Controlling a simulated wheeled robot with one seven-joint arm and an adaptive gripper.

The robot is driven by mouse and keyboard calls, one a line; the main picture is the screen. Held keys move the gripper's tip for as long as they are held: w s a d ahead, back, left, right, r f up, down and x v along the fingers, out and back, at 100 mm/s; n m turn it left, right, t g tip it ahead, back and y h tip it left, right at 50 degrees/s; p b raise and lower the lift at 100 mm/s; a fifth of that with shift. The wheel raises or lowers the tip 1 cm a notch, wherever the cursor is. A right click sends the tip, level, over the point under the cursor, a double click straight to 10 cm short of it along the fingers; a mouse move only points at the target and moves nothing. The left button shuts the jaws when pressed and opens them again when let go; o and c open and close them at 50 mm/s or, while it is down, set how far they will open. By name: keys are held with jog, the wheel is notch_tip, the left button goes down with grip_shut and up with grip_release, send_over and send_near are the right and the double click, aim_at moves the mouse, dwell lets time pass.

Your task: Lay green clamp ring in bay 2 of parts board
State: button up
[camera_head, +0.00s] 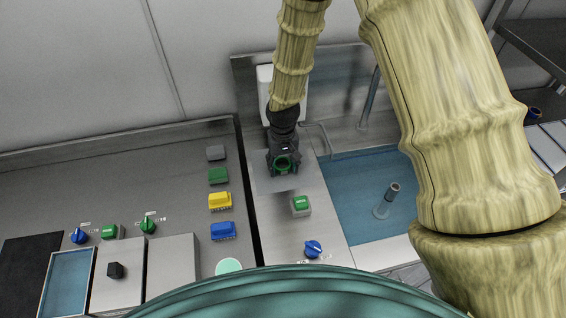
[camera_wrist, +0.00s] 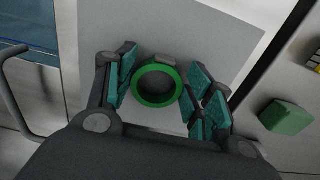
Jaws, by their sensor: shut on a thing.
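The green clamp ring (camera_wrist: 157,102) is between the fingers of my gripper (camera_wrist: 162,98) in the wrist view. It has a grey lug on its far side, and its round opening faces the camera. My gripper is shut on the ring. Any gap between ring and panel is hard to judge. I cannot make out a parts board or a numbered bay 2 in either view.
The steel panel (camera_head: 322,228) carries a green button (camera_head: 300,204) and a blue knob (camera_head: 313,249). Left of it stand grey, green (camera_head: 218,176), yellow (camera_head: 220,201) and blue (camera_head: 223,230) blocks. A blue basin (camera_head: 360,190) with an upright post (camera_head: 387,202) lies right.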

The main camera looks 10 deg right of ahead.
jog(key=shift+f, duration=0.1)
jog(key=o, duration=1)
jog(key=shift+o, duration=0.2)
